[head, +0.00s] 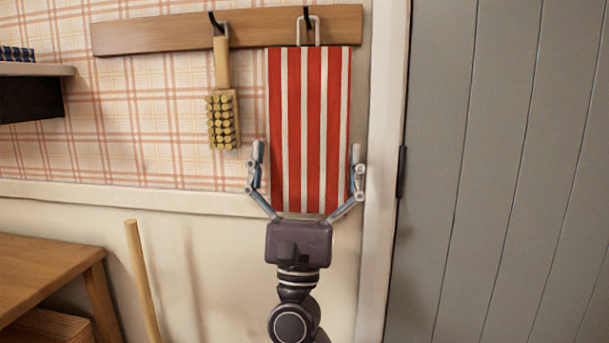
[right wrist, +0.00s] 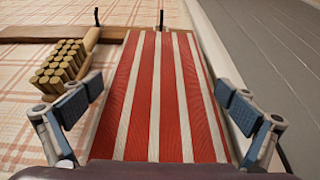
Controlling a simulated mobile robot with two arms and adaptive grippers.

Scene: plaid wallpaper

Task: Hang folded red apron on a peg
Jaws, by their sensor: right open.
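The folded red apron (head: 310,125) with white stripes hangs flat and upright by its light loop (head: 316,30) from the right black peg (head: 307,14) on the wooden rail. It also fills the middle of the right wrist view (right wrist: 158,95). My right gripper (head: 307,160) is open, with one finger on each side of the apron's lower half. In the right wrist view (right wrist: 165,103) its finger pads stand apart from the apron's edges. My left gripper is not in view.
A wooden brush (head: 222,115) hangs from the left peg, close left of the apron; it also shows in the right wrist view (right wrist: 62,66). A white door frame (head: 384,170) and grey door (head: 480,170) are at the right. A wooden pole (head: 142,280) and table (head: 45,270) are lower left.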

